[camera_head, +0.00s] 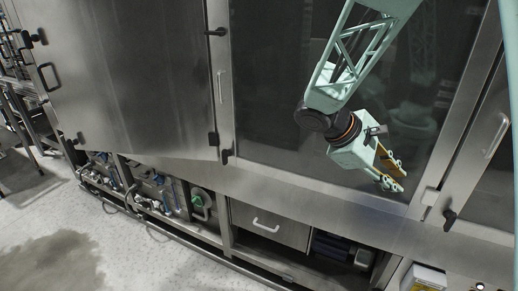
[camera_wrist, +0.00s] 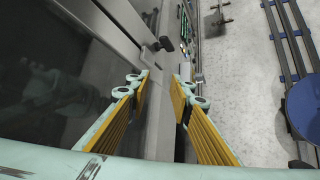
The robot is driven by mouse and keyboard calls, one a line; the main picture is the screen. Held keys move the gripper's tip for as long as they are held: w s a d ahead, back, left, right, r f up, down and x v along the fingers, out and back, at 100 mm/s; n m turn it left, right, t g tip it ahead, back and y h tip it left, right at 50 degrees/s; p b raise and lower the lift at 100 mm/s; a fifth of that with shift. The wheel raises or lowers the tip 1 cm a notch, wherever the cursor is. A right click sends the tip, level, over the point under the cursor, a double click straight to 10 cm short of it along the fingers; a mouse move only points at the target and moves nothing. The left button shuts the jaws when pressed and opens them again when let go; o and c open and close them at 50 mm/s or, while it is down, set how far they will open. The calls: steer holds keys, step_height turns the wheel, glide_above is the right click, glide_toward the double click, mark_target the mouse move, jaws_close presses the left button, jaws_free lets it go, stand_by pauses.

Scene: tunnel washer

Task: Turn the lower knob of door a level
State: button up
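A black lower knob (camera_head: 449,215) is on the frame right of the large glass door (camera_head: 290,110), below the handle (camera_head: 496,135) of the door at the right edge. Another black lower knob (camera_head: 228,156) is at that glass door's lower left corner. No label shows which is door a's. My gripper (camera_head: 395,173) is in front of the glass door's lower right part, left of the right knob and apart from it. In the wrist view my gripper (camera_wrist: 160,92) has its yellow-padded fingers spread with nothing between; a black knob (camera_wrist: 165,43) shows beyond the tips.
A steel door (camera_head: 130,75) stands swung out at the left. Below the doors are a drawer front (camera_head: 268,222) with a handle, and pipes and valves (camera_head: 160,190). Open floor (camera_head: 150,255) lies at the lower left.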

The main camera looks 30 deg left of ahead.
steer(key=w+a+f+n+t+p, duration=0.1)
steer(key=w+a+n+t+p, duration=0.15)
steer(key=a, duration=0.55)
steer(key=w+a+n+t+p, duration=0.1)
steer(key=w+a+n, duration=0.15)
steer(key=a, duration=0.55)
steer(key=n+t+y+p, duration=0.7)
steer(key=n+t+y, duration=0.2)
steer(key=n, duration=0.6)
glide_toward(224, 150)
steer(key=s, duration=0.4)
steer(key=shift+d+f, duration=0.15)
steer(key=shift+f, duration=0.35)
steer(key=shift+w+a+p, duration=0.15)
steer(key=shift+w+p, duration=0.15)
steer(key=shift+w, duration=3.1)
steer(key=shift+w+a+p, duration=0.15)
steer(key=shift+w+p, duration=0.1)
steer(key=shift+w, duration=3.2)
steer(key=shift+c, duration=0.2)
